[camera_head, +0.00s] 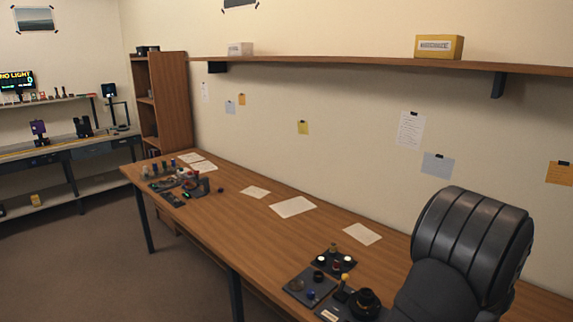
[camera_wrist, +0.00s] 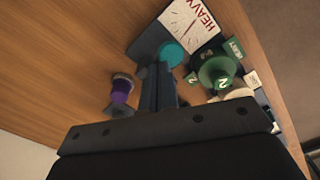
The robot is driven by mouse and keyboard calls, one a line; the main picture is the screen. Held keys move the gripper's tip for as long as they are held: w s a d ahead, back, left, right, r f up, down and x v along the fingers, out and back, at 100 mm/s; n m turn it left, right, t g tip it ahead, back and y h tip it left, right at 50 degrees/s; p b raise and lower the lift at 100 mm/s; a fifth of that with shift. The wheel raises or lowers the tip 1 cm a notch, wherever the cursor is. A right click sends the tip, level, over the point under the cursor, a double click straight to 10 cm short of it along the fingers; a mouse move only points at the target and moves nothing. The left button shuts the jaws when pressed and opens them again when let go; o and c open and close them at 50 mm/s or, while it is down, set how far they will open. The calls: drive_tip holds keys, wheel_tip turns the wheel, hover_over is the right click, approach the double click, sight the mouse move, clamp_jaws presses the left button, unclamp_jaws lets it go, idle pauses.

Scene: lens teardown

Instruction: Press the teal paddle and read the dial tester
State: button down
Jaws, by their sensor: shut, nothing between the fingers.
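The wrist view shows my gripper (camera_wrist: 158,72) with its dark fingers shut together and empty. The teal paddle (camera_wrist: 174,54) is a round disc just beyond and right of the fingertips; I cannot tell whether they touch it. Beside it is the white dial face of the tester (camera_wrist: 194,22), marked HEAVY in red, with a thin needle line. The face is partly cut off by the frame's top edge, so I cannot make out the exact reading. In the head view I cannot make out the paddle, dial or gripper.
In the wrist view, a green round piece marked 2 (camera_wrist: 214,76) stands right of the fingers, and a purple-bodied piece (camera_wrist: 121,90) stands left. Bare wood lies further left. In the head view, dark trays (camera_head: 308,286) of small parts sit on the long wooden bench (camera_head: 240,225).

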wheel_tip(320, 180, up, 6)
drive_tip(key=shift+r, duration=0.25)
idle(0.4)
drive_tip(key=shift+f, duration=2.8)
idle(0.3)
